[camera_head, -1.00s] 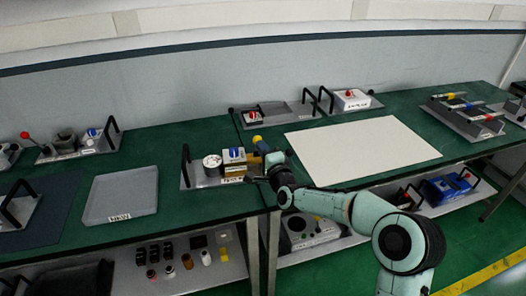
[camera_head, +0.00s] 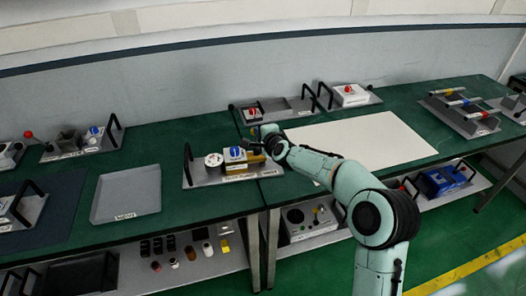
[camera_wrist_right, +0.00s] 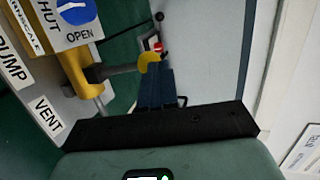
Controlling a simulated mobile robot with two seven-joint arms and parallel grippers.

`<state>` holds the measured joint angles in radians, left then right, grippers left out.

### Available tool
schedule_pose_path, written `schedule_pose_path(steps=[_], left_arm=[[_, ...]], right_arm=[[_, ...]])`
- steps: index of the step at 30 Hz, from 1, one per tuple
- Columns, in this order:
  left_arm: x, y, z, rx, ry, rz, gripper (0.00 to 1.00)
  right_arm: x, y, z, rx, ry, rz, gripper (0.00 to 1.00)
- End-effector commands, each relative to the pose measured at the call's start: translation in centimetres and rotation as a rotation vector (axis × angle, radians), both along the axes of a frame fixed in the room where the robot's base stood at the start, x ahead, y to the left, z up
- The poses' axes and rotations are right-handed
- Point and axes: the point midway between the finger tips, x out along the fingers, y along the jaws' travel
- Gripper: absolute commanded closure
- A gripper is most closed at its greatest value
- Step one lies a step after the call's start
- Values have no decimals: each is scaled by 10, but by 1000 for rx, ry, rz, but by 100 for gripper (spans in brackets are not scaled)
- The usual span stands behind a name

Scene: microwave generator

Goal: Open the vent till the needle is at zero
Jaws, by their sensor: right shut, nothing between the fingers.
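The vent station is a grey plate (camera_head: 196,181) carrying a white round gauge (camera_head: 213,160); its needle is too small to read. A blue knob (camera_head: 235,153) sits beside the gauge, and the wrist view shows this knob (camera_wrist_right: 76,10) with the words SHUT and OPEN. My left gripper is out of view.
A black upright handle (camera_head: 188,160) stands at the plate's left end. A white sheet (camera_head: 370,138) lies to the right, under my right arm. A grey tray (camera_head: 127,190) lies to the left. Other stations with black handles stand behind.

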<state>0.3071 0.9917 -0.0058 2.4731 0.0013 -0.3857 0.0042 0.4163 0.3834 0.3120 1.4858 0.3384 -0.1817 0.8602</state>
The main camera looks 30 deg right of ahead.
Motion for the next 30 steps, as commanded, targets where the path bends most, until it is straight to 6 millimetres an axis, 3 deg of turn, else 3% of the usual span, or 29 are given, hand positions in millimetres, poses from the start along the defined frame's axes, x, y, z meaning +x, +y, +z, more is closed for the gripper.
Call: schedule_pose_path(steps=[30], left_arm=[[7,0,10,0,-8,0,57]], right_arm=[[-1,0,18,0,0,0,100]])
